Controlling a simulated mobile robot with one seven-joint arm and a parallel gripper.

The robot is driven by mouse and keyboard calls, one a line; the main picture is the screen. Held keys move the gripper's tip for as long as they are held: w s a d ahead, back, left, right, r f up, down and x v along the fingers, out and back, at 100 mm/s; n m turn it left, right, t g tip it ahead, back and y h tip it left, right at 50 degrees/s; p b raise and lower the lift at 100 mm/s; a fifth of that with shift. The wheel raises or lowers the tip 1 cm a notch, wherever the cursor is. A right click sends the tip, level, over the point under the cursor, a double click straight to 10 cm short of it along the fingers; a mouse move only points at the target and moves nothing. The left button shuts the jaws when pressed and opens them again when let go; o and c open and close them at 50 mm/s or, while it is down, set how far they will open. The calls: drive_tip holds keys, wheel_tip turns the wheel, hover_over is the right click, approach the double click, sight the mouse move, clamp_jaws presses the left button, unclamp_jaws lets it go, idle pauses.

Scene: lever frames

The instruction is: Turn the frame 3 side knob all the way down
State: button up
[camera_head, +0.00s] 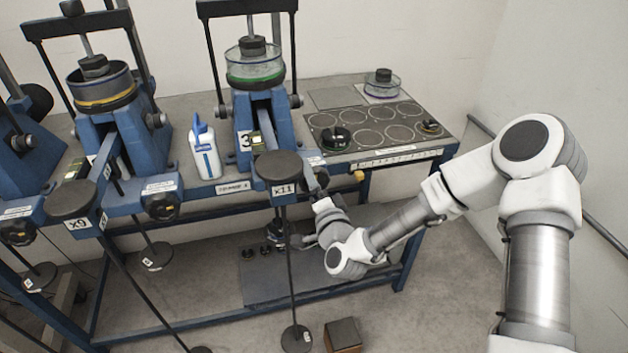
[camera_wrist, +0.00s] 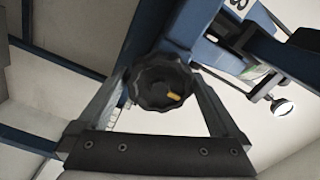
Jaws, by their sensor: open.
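Frame 3 (camera_head: 268,108) is a blue lever stand with a "3" label and a green-ringed glass vessel on top. In the wrist view its side knob (camera_wrist: 150,85) is black and lobed, with a yellow mark right of centre. My gripper (camera_wrist: 160,80) is open, with one finger on each side of the knob; whether the fingers touch it I cannot tell. The knob is hard to make out there.
A white bottle (camera_head: 204,150) stands between the frames. Another frame's knob (camera_head: 161,207) is further left. A lower shelf (camera_head: 265,285) and a brown block (camera_head: 342,335) are below.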

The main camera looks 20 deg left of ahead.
drive_tip(key=shift+b+v, duration=0.5)
drive_tip(key=shift+v, duration=2.5)
